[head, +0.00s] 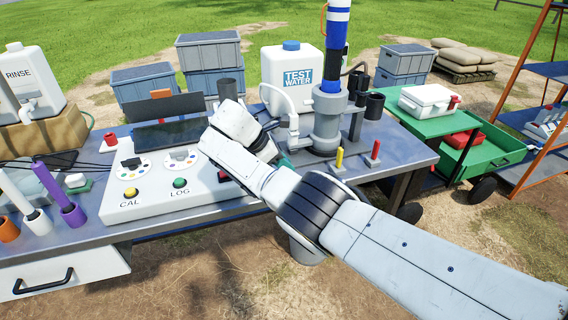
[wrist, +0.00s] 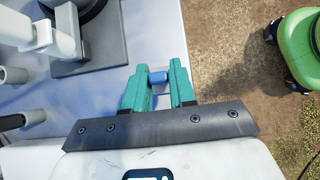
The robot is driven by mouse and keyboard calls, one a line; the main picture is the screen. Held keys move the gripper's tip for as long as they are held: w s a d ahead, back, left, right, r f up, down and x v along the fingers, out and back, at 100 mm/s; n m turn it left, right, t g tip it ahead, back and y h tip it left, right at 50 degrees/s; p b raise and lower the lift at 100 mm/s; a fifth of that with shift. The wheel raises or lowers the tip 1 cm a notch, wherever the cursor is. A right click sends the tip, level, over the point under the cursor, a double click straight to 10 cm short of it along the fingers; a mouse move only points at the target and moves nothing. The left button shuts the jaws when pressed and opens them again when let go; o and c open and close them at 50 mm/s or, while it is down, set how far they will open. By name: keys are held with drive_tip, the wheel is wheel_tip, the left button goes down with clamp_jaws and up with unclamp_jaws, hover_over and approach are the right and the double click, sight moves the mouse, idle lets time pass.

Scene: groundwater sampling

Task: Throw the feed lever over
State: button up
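My gripper (wrist: 160,78) has two teal fingers that stand apart, with a blue cylindrical piece (wrist: 158,77) between them near the tips. The blue piece fills the gap from side to side. I cannot tell whether the fingers press on it or only stand around it. It may be the grip of the feed lever; no label shows. A yellow-topped post (head: 339,158) and a red-topped post (head: 375,151) stand right of the grey pump base (head: 325,135).
The control box (head: 150,195) with CAL and LOG buttons stands left of my arm on the table. A white TEST WATER jug (head: 290,78) is behind. A green cart (head: 490,155) stands to the right. Bare ground lies in front of the table.

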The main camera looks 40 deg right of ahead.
drive_tip(key=o, duration=0.4)
drive_tip(key=shift+a+r, duration=0.1)
drive_tip(key=b+v, duration=0.1)
drive_tip(key=v, duration=0.9)
drive_tip(key=shift+a+r, duration=0.15)
drive_tip(key=shift+a, duration=0.1)
